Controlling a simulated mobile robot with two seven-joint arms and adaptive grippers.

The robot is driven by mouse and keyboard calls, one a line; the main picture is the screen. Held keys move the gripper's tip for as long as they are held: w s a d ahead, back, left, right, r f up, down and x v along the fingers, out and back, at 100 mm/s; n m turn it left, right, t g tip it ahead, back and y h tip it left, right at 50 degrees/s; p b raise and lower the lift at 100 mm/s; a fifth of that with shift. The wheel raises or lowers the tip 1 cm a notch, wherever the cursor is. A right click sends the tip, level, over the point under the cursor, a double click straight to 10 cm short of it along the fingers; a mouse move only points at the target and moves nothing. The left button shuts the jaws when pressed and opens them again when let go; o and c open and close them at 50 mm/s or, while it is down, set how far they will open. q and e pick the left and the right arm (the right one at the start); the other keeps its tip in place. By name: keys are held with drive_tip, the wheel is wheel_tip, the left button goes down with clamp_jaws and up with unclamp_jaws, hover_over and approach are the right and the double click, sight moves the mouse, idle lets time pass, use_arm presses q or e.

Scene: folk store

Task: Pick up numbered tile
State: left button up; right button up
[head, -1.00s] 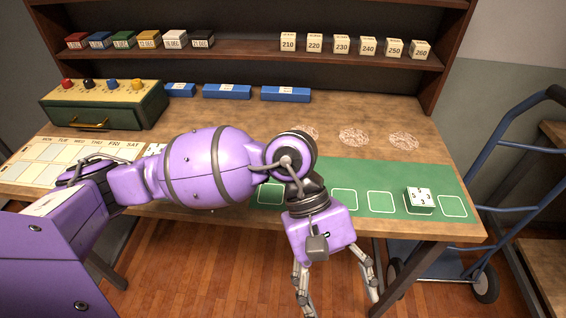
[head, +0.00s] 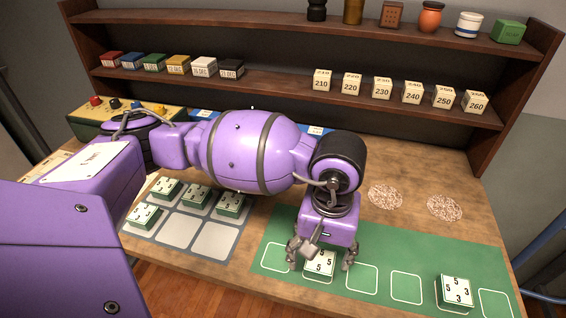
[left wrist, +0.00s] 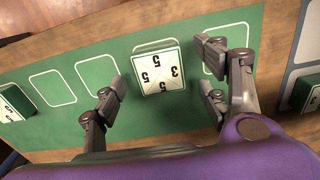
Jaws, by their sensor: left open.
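A white-topped green numbered tile (head: 319,263) with 5, 5, 5 and 3 on it lies on the green mat (head: 385,250), on an outlined square. It also shows in the left wrist view (left wrist: 157,71). My left gripper (head: 321,262) is open over this tile, with fingers on either side of it. In the left wrist view the fingers (left wrist: 160,85) stand apart from its sides. Another numbered tile (head: 456,291) sits further right on the mat. Several more tiles (head: 196,196) lie on a grey grid board (head: 180,231) at the left. My right gripper is not in view.
A shelf behind the table holds numbered white blocks (head: 382,88), coloured boxes (head: 178,64) and jars (head: 431,17). Two round patterned discs (head: 385,197) lie behind the mat. A yellow-topped box (head: 95,122) with knobs stands at the far left. Outlined squares between the two mat tiles are empty.

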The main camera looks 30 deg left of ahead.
use_arm(q)
wheel_tip(320, 180, down, 2)
drive_tip(key=shift+f, duration=0.1)
drive_tip(key=shift+w, duration=0.1)
drive_tip(key=c, duration=1.4)
drive_tip(key=shift+o, duration=0.2)
